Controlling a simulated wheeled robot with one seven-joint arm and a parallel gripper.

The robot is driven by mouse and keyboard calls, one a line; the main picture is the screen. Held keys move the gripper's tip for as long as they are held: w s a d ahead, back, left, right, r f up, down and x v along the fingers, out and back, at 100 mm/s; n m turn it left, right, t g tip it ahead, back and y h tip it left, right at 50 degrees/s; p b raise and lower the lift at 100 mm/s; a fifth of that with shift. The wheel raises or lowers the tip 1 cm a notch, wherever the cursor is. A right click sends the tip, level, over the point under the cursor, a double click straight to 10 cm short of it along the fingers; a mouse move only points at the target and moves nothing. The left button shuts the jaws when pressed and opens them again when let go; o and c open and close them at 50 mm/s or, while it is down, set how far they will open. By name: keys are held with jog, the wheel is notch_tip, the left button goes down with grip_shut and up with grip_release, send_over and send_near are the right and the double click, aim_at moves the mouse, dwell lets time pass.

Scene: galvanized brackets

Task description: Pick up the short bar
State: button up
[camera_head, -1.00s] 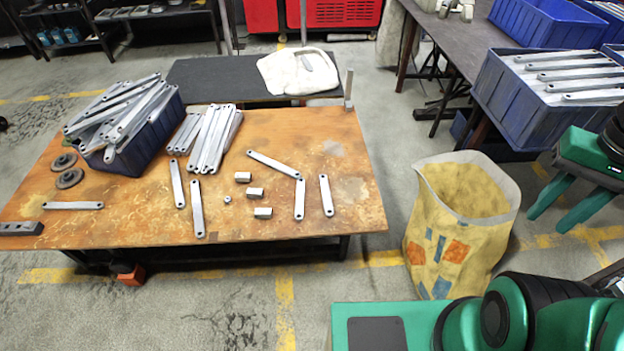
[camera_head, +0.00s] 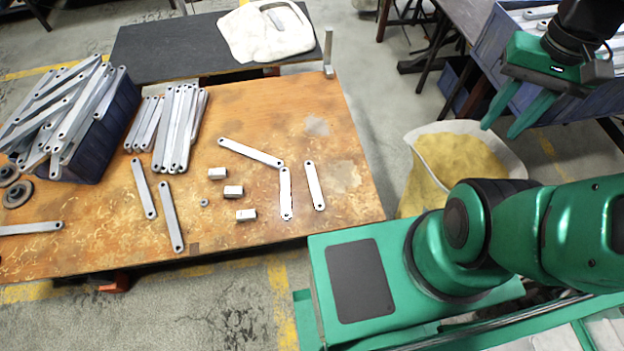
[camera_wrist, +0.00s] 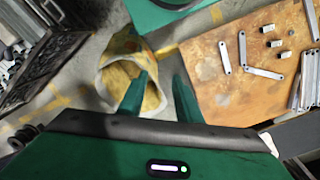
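Several grey flat bars with holes lie on the orange-brown worktable (camera_head: 230,120). Two shorter-looking bars are near its right side: the right-hand bar (camera_head: 315,185) and the bar beside it (camera_head: 286,193). An angled bar (camera_head: 250,152) has its end close to the latter. I cannot tell for certain which is the short bar. The right-hand bar (camera_wrist: 224,58) also shows in the wrist view, right of my fingers. My gripper (camera_head: 499,130) is open and empty, right of the table, above the yellow bag's right side; its fingers (camera_wrist: 160,76) are apart in the wrist view.
The open yellow bag (camera_head: 460,165) stands right of the table. A blue crate (camera_head: 115,130) heaped with bars and a bar pile (camera_head: 178,128) are at left. Several small metal blocks (camera_head: 233,191) lie mid-table. A metal post (camera_head: 328,52) stands at the far right corner.

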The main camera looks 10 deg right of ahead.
jog(key=shift+o, duration=0.4)
jog(key=o, duration=0.3)
jog(key=shift+s+a+r, duration=0.1)
jog(key=shift+s+r, duration=0.1)
jog(key=shift+s, duration=0.1)
jog(key=w+a+f+n+h, duration=0.1)
jog(key=w+a+f, duration=0.2)
jog(key=w+f, duration=0.35)
jog(key=w+a+f+n, duration=0.2)
jog(key=w+a+f, duration=0.25)
jog(key=w, duration=0.35)
jog(key=w+a+f+n+h, duration=0.1)
jog(key=w+a+f, duration=0.2)
jog(key=w+f, duration=0.35)
jog(key=n+y, duration=0.2)
jog(key=n, duration=0.1)
send_over(314, 184)
jog(key=f, duration=1.6)
jog(key=w+f, duration=0.1)
jog(key=f, duration=0.8)
jog(key=shift+d, duration=0.15)
jog(key=shift+s+f, duration=0.25)
jog(key=shift+f, duration=1.1)
jog(key=shift+s+f, duration=0.25)
jog(key=shift+f, duration=1.5)
